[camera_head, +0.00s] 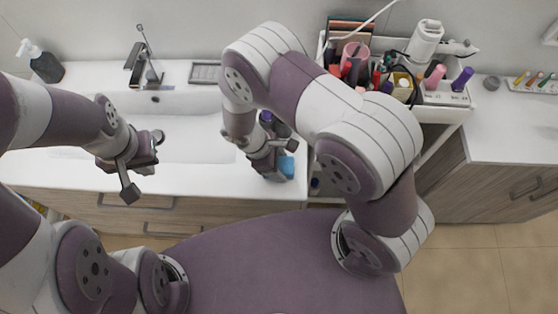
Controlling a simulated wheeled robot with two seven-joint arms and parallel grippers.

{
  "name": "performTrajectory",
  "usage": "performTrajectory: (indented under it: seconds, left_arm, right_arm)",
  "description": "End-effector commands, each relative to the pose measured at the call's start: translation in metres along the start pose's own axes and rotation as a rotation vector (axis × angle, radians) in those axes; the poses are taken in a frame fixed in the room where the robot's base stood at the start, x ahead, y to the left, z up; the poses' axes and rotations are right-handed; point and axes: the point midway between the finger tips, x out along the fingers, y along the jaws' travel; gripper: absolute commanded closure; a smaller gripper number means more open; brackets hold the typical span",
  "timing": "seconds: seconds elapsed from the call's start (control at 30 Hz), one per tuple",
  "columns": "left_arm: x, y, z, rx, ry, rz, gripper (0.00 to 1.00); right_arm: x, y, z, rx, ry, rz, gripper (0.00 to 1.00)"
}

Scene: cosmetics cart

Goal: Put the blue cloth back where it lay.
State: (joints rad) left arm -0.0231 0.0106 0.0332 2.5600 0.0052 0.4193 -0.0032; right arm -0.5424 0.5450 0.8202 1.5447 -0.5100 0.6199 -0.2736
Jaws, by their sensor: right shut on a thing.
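The blue cloth (287,166) shows as a small bright blue patch at my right gripper (283,160), near the right end of the white sink counter. My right gripper is shut on the cloth; the gripper hides much of it. I cannot tell whether the cloth touches the counter. My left gripper (144,165) is open and empty, above the front of the sink, its fingers wide apart.
The white counter (85,75) holds a sink basin (185,122), a faucet (143,65), a soap bottle (42,64) and a grey tray (205,73). A cosmetics cart (445,98) crowded with bottles and brushes stands to the right, beside a wooden cabinet (500,185).

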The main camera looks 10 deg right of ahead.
Motion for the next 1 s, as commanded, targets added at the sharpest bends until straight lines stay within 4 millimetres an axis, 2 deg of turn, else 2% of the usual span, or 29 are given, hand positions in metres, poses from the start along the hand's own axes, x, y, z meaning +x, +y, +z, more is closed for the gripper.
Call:
performTrajectory:
  seconds: [0.37, 0.4, 0.47, 0.7, 0.83, 1.0]
  left_arm:
    - [0.004, 0.0, 0.001, 0.0, 0.0, 0.0, 1.0]
    - [0.003, 0.0, 0.0, 0.0, 0.0, 0.0, 1.0]
    - [0.003, 0.0, 0.0, 0.0, 0.0, 0.0, 1.0]
    - [0.002, 0.0, 0.0, 0.0, 0.0, 0.0, 1.0]
    - [0.002, 0.0, 0.0, 0.0, 0.0, 0.0, 1.0]
    - [0.013, 0.0, 0.002, 0.0, 0.0, 0.0, 1.0]
  right_arm:
    - [0.006, 0.0, -0.003, 0.0, 0.001, 0.001, 0.61]
    - [0.005, 0.0, -0.002, 0.0, 0.001, 0.001, 0.27]
    - [0.005, 0.0, -0.002, 0.001, 0.001, 0.001, 0.11]
    - [0.004, 0.0, -0.002, 0.0, 0.001, 0.001, 0.11]
    - [-0.004, 0.001, -0.002, 0.001, 0.003, 0.004, 0.11]
    - [-0.045, 0.001, -0.003, 0.002, 0.007, 0.006, 0.11]
